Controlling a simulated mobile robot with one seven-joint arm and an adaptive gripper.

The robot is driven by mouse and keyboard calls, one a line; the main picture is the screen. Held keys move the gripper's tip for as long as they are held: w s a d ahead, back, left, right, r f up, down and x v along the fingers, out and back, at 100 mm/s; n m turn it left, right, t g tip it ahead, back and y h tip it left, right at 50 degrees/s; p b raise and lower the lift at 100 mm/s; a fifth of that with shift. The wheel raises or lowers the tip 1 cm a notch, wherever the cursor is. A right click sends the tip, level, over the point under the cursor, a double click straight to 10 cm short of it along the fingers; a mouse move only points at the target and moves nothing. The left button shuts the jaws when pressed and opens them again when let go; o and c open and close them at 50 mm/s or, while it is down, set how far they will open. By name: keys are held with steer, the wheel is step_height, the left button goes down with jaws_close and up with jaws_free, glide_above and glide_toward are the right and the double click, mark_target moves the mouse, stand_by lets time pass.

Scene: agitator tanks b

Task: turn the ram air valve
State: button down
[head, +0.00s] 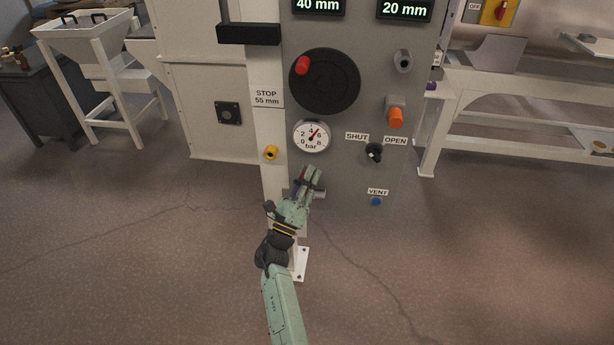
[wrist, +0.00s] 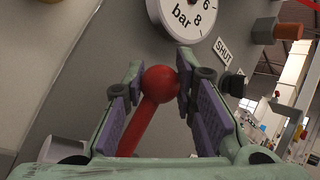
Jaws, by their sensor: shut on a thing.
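A red lever with a round red ball end (wrist: 160,79) sticks out from the grey panel (head: 350,225), below the pressure gauge. No label reading ram air shows on it. My gripper (head: 309,177) reaches the panel's lower left, and in the wrist view (wrist: 158,88) its two padded fingers are closed on either side of the ball. The red shaft (wrist: 138,126) slants down and left from the ball. My fingers hide most of the lever in the head view. The lever's pivot is hidden.
The round gauge (head: 312,136) is just above my gripper. A black knob (head: 374,152) sits between SHUT and OPEN labels. A blue VENT button (head: 376,201) is lower right, a yellow fitting (head: 271,152) upper left. A black handwheel (head: 325,81) is higher. Floor in front is clear.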

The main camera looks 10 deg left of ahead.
steer(key=c, duration=1.2)
jaws_free()
steer(key=shift+a, duration=0.1)
steer(key=shift+c, duration=0.2)
steer(key=v, duration=1.2)
